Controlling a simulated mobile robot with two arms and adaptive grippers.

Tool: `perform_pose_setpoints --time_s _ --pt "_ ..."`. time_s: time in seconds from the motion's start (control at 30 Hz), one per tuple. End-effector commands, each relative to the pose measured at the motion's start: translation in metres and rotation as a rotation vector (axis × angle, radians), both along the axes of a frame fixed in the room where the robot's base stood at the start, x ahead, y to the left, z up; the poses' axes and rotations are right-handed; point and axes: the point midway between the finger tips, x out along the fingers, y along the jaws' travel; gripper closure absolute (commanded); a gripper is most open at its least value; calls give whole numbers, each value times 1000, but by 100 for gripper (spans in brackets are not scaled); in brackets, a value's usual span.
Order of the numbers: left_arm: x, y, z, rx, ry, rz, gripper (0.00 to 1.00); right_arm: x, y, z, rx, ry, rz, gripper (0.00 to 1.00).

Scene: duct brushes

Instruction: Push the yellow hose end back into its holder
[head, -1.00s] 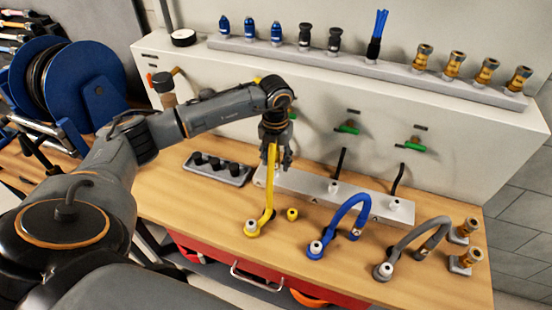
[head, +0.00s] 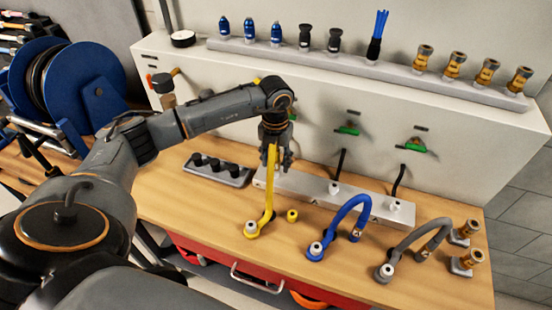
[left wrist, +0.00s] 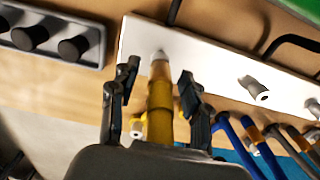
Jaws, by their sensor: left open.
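The yellow hose (head: 269,190) rises from its white-capped base on the bench up to my left gripper (head: 275,158). In the left wrist view the hose's upper end (left wrist: 159,95), with a pale tip, stands between the two spread fingers of my left gripper (left wrist: 158,85). The fingers are open, with a gap showing on each side of the hose. A short yellow holder (head: 292,214) stands on the bench just right of the hose base, and the hose end is above and apart from it. My right gripper is not in view.
A blue hose (head: 345,215) and a grey hose (head: 410,240) arch over the bench to the right. Behind is a pale metal block (head: 310,190) with black tubes. A grey rack of black plugs (head: 217,170) lies left. The bench front (head: 185,215) is clear.

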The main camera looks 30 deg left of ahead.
Motion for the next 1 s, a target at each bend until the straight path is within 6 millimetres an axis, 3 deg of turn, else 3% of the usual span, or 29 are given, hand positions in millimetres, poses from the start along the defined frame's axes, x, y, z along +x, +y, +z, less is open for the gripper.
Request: perform_pose_setpoints --time_s 0.13,0.37,0.4,1.0 --pt "0 0 0 0 0 0 53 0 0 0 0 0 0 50" --pt "0 0 0 0 0 0 98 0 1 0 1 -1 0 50" --pt "0 0 0 0 0 0 100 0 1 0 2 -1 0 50" --pt "0 0 16 0 -2 0 100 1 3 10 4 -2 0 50"
